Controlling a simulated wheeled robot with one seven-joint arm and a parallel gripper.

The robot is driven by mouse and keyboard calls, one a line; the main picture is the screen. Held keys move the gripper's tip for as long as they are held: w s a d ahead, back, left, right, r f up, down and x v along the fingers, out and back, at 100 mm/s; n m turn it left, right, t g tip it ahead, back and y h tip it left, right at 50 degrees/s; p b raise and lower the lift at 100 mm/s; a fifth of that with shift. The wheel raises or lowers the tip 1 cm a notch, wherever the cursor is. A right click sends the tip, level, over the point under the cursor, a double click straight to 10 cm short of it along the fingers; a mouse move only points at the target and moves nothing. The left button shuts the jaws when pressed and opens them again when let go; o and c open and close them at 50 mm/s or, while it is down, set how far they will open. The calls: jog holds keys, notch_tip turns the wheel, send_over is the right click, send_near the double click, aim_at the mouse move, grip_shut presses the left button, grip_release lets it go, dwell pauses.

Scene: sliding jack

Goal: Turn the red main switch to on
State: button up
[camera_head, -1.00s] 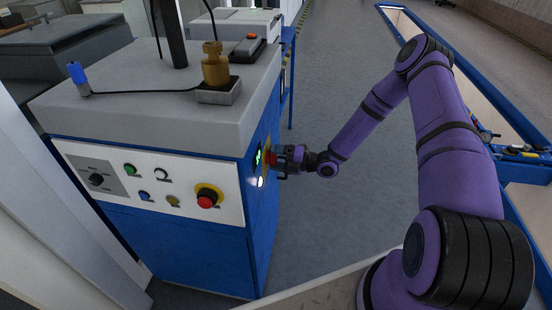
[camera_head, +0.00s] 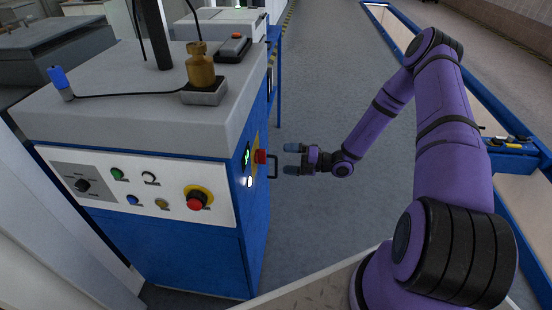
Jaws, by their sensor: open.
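The red main switch (camera_head: 261,157) sits on a yellow plate on the right side face of the blue cabinet (camera_head: 180,250). It shows nearly edge-on, so I cannot tell its turned position. My gripper (camera_head: 290,159) is to the right of the switch, apart from it, with its fingers pointing at the cabinet. The fingers are open with nothing between them.
The front panel carries a red emergency button (camera_head: 196,201), a black rotary knob (camera_head: 83,185) and several small buttons. The floor right of the cabinet is clear.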

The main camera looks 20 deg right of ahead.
jog(key=shift+v, duration=1.15)
jog(key=s+a+r+n+g+h, duration=0.2)
jog(key=s+r+n+g, duration=0.1)
jog(key=r+n, duration=0.55)
jog(key=s+a+r+n+g+h, duration=0.2)
jog(key=s+r+n+g+h, duration=0.15)
jog(key=r+n, duration=0.55)
jog(key=s+a+r+n+g+h, duration=0.15)
jog(key=s+r+n+g, duration=0.25)
jog(key=r+n, duration=0.45)
jog(key=s+d+r+n+t+h, duration=0.1)
jog(key=s+r+n+t+h, duration=0.6)
jog(key=s+r+n, duration=0.9)
jog(key=s+r+h, duration=0.1)
jog(key=s+r, duration=0.1)
jog(key=s, duration=0.2)
jog(key=shift+s+d+r+h, duration=0.3)
jog(key=shift+d+r, duration=0.1)
